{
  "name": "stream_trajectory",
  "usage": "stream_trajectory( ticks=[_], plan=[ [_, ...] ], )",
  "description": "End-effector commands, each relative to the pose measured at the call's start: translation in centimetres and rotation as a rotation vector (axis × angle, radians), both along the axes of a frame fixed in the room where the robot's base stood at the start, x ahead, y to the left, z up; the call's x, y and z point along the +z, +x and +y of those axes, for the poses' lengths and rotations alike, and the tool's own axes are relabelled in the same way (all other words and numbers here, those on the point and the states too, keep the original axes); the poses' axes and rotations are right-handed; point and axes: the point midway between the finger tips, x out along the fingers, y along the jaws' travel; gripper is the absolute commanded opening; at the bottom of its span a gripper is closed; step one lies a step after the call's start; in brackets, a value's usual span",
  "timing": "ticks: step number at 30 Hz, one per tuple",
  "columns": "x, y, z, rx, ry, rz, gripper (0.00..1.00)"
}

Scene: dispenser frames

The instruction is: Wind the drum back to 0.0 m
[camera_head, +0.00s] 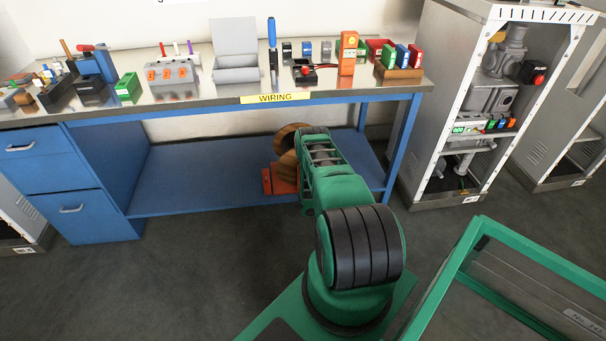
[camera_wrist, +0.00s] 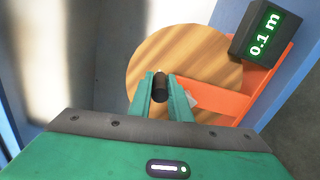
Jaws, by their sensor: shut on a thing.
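The drum shows in the wrist view as a round wooden disc (camera_wrist: 190,55) and in the head view as a brown wooden round (camera_head: 292,134), partly hidden behind my arm. It sits in an orange frame (camera_head: 278,180), which also shows in the wrist view (camera_wrist: 225,100). My gripper (camera_wrist: 160,86) is shut on a black crank knob (camera_wrist: 160,80) in front of the disc. In the head view my arm hides the gripper's fingers and the knob.
The drum's frame is by the lower shelf (camera_head: 200,178) of the blue workbench marked WIRING (camera_head: 275,98). Blue bench legs (camera_head: 398,140) stand to its right. A grey cabinet (camera_head: 440,110) stands further right, and a green frame (camera_head: 450,270) is at the front right.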

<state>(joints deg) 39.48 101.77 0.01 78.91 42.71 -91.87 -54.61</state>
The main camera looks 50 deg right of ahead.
Motion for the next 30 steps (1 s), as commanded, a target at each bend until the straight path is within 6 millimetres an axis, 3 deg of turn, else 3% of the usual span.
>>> stream_trajectory(
  ticks=[16, 17, 18, 30],
  plan=[
    [-0.52, -0.9, -0.45, -0.012, -0.003, 0.017, 0.0],
    [-0.54, -0.91, -0.45, -0.013, -0.003, 0.017, 0.24],
    [-0.53, -0.93, -0.49, -0.013, -0.003, 0.017, 0.34],
    [-0.16, -1.28, -0.6, -0.015, -0.009, 0.014, 0.36]
  ],
)
